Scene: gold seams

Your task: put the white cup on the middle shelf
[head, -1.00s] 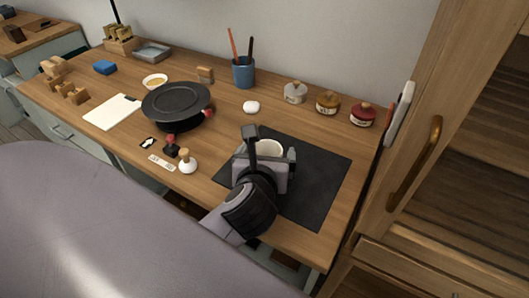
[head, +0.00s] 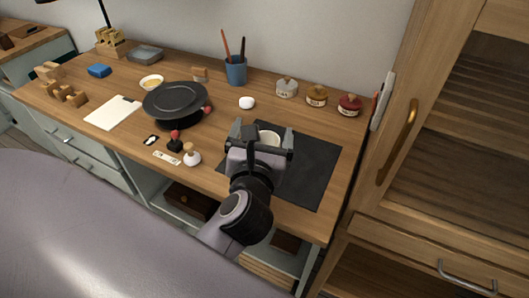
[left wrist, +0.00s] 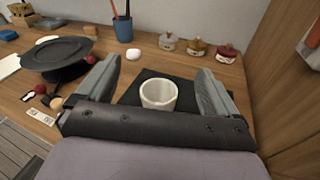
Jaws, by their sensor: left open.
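The white cup (left wrist: 159,95) stands upright on the dark mat (head: 312,170) on the desk. In the head view only part of the cup (head: 269,138) shows behind my left gripper. My left gripper (head: 262,137) is open and empty. In the left wrist view its two fingers (left wrist: 152,85) point toward the cup, one on each side of it in the picture; I cannot tell if they reach it. A wooden cabinet (head: 440,120) with a glass door and a brass handle stands at the right. Its door looks closed; the middle shelf is not clear through the glass. My right gripper is not in view.
Three lidded jars (head: 316,96) stand behind the mat. A blue pen cup (head: 236,71), a white round object (head: 247,103) and a black turntable (head: 175,102) are on the desk. Small stamps (head: 191,155) lie left of my gripper. The mat's right part is bare.

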